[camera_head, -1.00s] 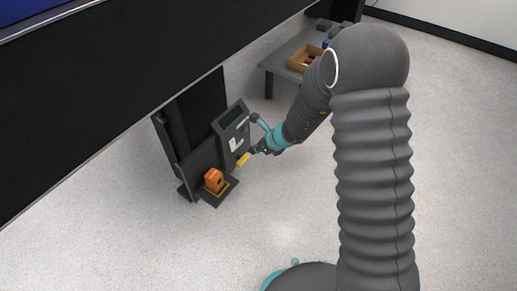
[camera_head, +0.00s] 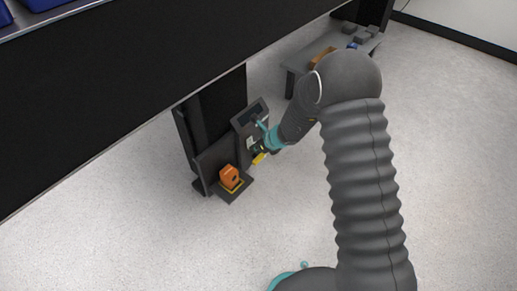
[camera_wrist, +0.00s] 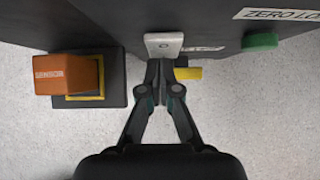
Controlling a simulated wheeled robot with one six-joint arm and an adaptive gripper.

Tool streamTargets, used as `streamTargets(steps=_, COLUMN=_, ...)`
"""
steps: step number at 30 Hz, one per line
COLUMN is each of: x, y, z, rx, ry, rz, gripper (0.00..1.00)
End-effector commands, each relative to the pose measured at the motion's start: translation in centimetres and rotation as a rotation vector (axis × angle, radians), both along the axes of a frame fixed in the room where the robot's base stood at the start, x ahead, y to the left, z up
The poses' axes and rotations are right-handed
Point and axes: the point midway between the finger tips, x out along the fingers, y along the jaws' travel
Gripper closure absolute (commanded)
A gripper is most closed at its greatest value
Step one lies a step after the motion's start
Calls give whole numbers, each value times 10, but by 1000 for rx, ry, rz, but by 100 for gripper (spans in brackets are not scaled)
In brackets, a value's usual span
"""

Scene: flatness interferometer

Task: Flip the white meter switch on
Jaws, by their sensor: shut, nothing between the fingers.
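The white meter switch (camera_wrist: 164,45) shows in the wrist view as a pale plate with a small round mark, on the edge of the dark instrument panel (camera_wrist: 215,20). My gripper (camera_wrist: 161,66) is shut and empty, its fingertips at the lower edge of the white switch; whether they touch it I cannot tell. In the head view my gripper (camera_head: 262,148) is in front of the panel (camera_head: 251,113), and it partly hides the panel's face.
An orange block marked SENSOR (camera_wrist: 67,75) sits on a dark, yellow-edged base at left. A green button (camera_wrist: 260,41) and a yellow part (camera_wrist: 188,73) are right of the fingers. A grey table (camera_head: 310,57) stands behind; open floor lies around.

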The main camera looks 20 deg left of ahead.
Motion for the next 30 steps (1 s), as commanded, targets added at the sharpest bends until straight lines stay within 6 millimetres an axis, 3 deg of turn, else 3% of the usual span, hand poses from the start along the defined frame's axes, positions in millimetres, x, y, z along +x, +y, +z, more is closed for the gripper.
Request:
streamTargets(steps=6, x=2, y=6, z=-6, rx=0, ry=-1, rz=1, gripper=100)
streamTargets(steps=30, x=2, y=5, z=15, rx=2, ry=-1, rz=1, gripper=100)
